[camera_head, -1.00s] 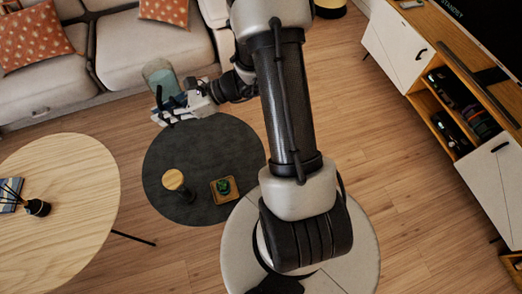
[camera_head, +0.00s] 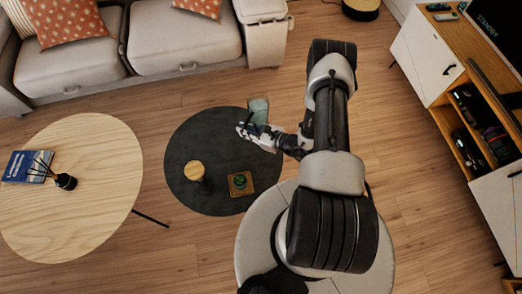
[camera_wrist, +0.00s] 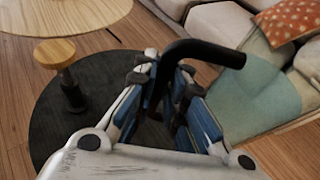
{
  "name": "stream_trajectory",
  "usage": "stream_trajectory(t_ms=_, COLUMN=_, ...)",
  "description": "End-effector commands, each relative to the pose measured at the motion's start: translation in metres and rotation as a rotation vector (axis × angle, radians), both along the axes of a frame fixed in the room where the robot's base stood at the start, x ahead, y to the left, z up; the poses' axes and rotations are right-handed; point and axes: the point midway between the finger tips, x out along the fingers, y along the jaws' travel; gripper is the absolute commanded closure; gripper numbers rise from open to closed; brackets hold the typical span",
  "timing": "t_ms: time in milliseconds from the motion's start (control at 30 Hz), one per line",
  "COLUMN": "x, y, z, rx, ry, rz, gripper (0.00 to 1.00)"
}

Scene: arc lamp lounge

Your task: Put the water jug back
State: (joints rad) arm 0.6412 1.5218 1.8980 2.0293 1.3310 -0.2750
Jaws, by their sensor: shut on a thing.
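The water jug (camera_head: 259,107) is a pale greenish see-through vessel with a black handle. In the head view it is over the far right edge of the dark round table (camera_head: 219,121). My gripper (camera_head: 254,131) is shut on the handle, just below the jug in the picture. In the wrist view the jug (camera_wrist: 250,95) is at the right and looks tilted, its black handle (camera_wrist: 205,48) curving above my gripper's fingers (camera_wrist: 168,95). The fingers partly hide the grip. I cannot tell the jug's exact height above the table.
On the dark table stand a wooden-topped object (camera_head: 194,170) and a small green plant on a square wooden tray (camera_head: 240,184). A larger light wood table (camera_head: 95,190) is at the left, a sofa (camera_head: 165,45) behind, a media cabinet (camera_head: 440,60) at the right.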

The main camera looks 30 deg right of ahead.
Motion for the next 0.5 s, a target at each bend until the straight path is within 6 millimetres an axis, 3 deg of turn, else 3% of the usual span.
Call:
stream_trajectory(t_ms=267, x=-0.012, y=-0.001, z=-0.028, rx=-0.002, ry=-0.009, rz=-0.039, gripper=1.00)
stream_trajectory(t_ms=500, x=-0.013, y=0.000, z=-0.077, rx=-0.002, ry=-0.007, rz=-0.041, gripper=1.00)
